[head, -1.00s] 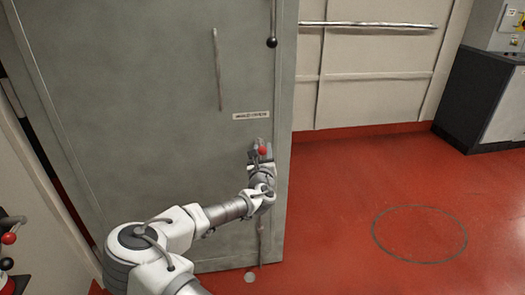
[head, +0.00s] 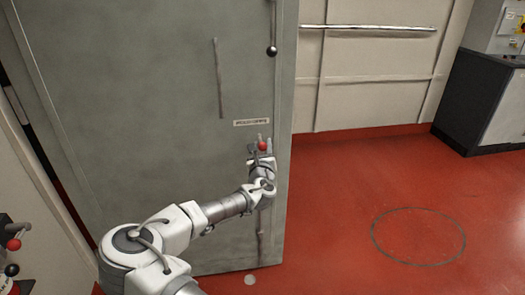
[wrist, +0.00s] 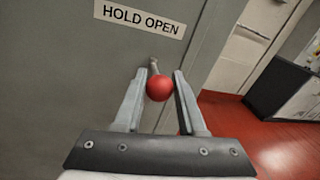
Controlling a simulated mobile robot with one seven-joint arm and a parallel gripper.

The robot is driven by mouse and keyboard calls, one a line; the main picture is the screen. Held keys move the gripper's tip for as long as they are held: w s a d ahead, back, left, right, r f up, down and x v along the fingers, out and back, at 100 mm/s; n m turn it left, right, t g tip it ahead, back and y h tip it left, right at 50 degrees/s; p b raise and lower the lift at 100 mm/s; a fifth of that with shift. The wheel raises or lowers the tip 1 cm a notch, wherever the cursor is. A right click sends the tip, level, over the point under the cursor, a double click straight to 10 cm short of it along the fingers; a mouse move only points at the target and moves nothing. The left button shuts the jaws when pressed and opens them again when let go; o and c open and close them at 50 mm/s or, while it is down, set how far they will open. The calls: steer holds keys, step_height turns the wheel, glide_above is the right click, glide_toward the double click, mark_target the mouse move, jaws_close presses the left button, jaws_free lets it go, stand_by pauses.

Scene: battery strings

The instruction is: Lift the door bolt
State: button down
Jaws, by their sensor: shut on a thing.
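The door (head: 150,80) is a large grey panel, standing at the left and middle of the head view. The door bolt is a thin upright rod low on the door's right side, with a red ball knob (head: 263,146). In the wrist view the red knob (wrist: 159,88) sits between my fingertips, below the "HOLD OPEN" label (wrist: 140,17). My gripper (head: 261,150) is shut on the knob; it also shows in the wrist view (wrist: 160,92). My gripper and wrist hide part of the rod in the head view.
A pale round spot (head: 250,280) lies on the red floor by the door's foot. A dark ring (head: 418,236) marks open floor at right. A dark cabinet (head: 480,100) stands at the back right.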

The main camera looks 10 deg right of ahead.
steer(key=c, duration=0.7)
jaws_free()
steer(key=shift+r, duration=0.4)
steer(key=shift+o, duration=0.9)
steer(key=shift+f, duration=0.15)
steer(key=s+a+p, duration=0.2)
steer(key=s+a, duration=0.1)
steer(key=s, duration=1.4)
steer(key=shift+a+p, duration=0.15)
steer(key=shift+p, duration=0.25)
steer(key=shift+f, duration=0.1)
